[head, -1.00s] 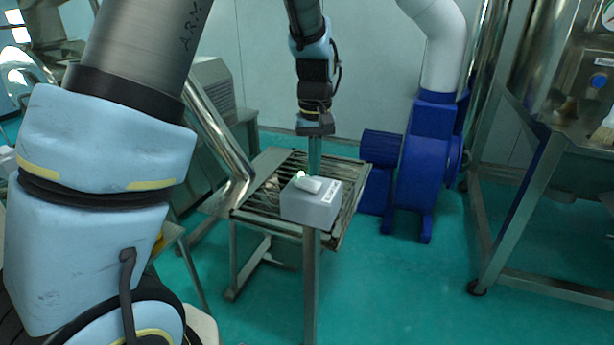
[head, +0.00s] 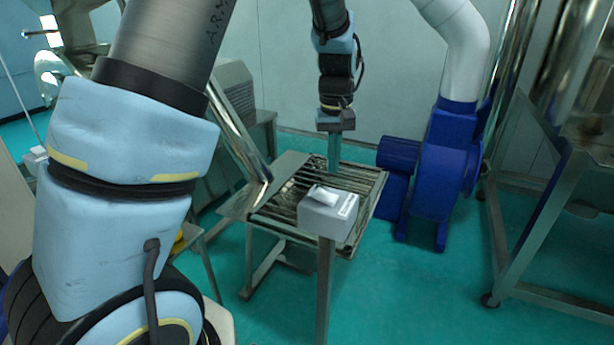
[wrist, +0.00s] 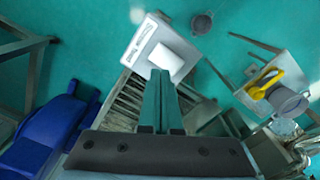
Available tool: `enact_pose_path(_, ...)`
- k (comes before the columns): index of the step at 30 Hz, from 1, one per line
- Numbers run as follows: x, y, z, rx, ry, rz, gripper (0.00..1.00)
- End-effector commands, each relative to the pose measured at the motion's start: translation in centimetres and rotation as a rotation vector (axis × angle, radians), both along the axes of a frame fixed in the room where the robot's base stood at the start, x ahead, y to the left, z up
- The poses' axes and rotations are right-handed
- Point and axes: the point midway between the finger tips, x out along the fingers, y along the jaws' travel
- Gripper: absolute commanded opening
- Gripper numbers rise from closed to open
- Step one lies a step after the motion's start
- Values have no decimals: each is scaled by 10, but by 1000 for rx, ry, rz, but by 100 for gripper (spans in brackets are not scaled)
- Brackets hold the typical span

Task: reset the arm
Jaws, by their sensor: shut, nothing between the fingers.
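My gripper (head: 334,152) hangs from my arm above the slatted metal table, its green fingers together and pointing down, with nothing between them. In the head view its fingertips are just behind a grey box (head: 327,220) with a small white block (head: 324,196) on top. In the wrist view the shut fingers (wrist: 161,82) point towards the white block (wrist: 166,60) and the box (wrist: 146,40). I cannot tell the exact gap between the fingertips and the box.
The slatted table (head: 357,181) stands on a green floor. A blue blower (head: 441,165) with a thick white pipe is to its right. A metal frame (head: 541,222) stands farther right. In the wrist view, a small table (wrist: 291,72) holds a yellow-handled item (wrist: 265,82).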

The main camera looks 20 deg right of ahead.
Motion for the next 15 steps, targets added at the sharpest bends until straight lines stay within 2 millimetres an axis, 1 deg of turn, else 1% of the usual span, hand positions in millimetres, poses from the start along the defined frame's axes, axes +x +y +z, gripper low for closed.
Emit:
enact_pose_path(2,1,2,0,-1,0,2,0)
enact_pose_path(5,4,20,2,-8,-4,13,0)
enact_pose_path(8,8,60,4,-19,-11,33,0)
enact_pose_path(10,7,97,5,-29,-21,49,0)
enact_pose_path(11,5,114,6,-33,-27,54,0)
enact_pose_path(12,1,136,6,-38,-35,62,0)
enact_pose_path(14,-6,167,6,-43,-51,68,0)
enact_pose_path(15,-13,186,6,-43,-61,71,0)
